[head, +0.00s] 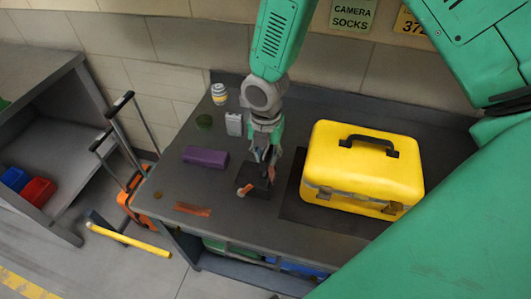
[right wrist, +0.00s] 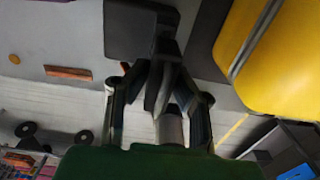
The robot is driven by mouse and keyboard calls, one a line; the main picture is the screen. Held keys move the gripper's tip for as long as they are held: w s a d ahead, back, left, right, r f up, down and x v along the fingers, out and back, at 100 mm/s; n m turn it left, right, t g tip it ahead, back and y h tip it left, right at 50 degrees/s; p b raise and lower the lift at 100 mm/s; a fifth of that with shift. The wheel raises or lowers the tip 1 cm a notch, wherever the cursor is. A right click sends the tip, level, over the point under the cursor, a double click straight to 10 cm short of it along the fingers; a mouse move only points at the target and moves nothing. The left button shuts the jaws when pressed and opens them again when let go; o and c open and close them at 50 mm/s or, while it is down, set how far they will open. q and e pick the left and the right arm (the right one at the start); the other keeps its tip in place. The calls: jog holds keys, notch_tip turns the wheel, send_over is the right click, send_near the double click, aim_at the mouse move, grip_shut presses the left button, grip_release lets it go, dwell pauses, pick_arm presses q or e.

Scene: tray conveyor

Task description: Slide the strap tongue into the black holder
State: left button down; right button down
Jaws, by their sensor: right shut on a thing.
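The black holder (head: 258,178) is a dark block on the grey table, left of the yellow case. It also shows at the top of the right wrist view (right wrist: 127,32). My right gripper (head: 269,168) points down over the holder's right part. In the right wrist view its fingers (right wrist: 157,78) are closed around a narrow dark piece, seemingly the strap tongue, which overlaps the holder's edge. I cannot tell whether it is inside the holder. A small orange and white piece (head: 244,190) shows at the holder's front left. My left gripper is not in view.
A yellow case (head: 362,155) stands on a dark mat close right of the holder. A purple box (head: 205,157), a white pack (head: 234,124), a striped can (head: 218,94) and an orange strip (head: 192,209) lie to the left. The table's front edge is clear.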

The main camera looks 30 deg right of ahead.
jog(key=shift+f+b, duration=0.55)
jog(key=shift+f, duration=0.55)
jog(key=c, duration=1.3)
grip_release()
jog(key=shift+r, duration=0.15)
jog(key=shift+w+r, duration=0.1)
jog(key=shift+r, duration=0.2)
notch_tip(320, 180, up, 11)
jog(key=shift+r, duration=0.1)
